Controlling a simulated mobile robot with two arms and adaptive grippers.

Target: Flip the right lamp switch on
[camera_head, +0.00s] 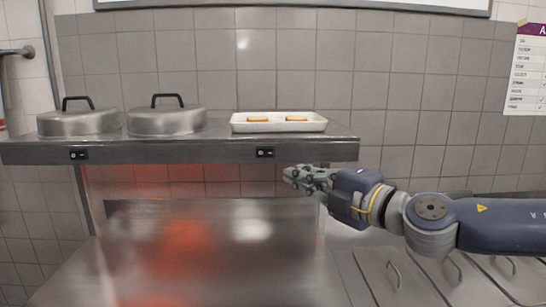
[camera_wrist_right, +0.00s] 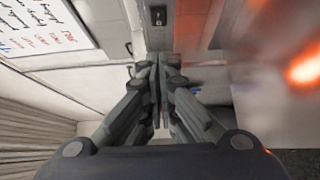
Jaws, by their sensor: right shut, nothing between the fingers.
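The right lamp switch (camera_head: 265,153) is a small black switch on the front edge of the metal shelf, below the white tray. It also shows at the top of the right wrist view (camera_wrist_right: 158,16), beyond my fingertips. I cannot make out its on or off position. My right gripper (camera_head: 288,175) is shut and empty, just below and to the right of the switch in the head view, seemingly apart from it. The fingers also show closed together in the right wrist view (camera_wrist_right: 158,70). My left gripper is not in view.
The shelf (camera_head: 215,150) carries two metal lids (camera_head: 80,123) (camera_head: 167,120) and a white tray (camera_head: 278,126) with two food pieces. A second switch (camera_head: 79,155) sits at the shelf's left. An orange glow shows beneath the left part. A steel counter (camera_head: 230,240) lies below.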

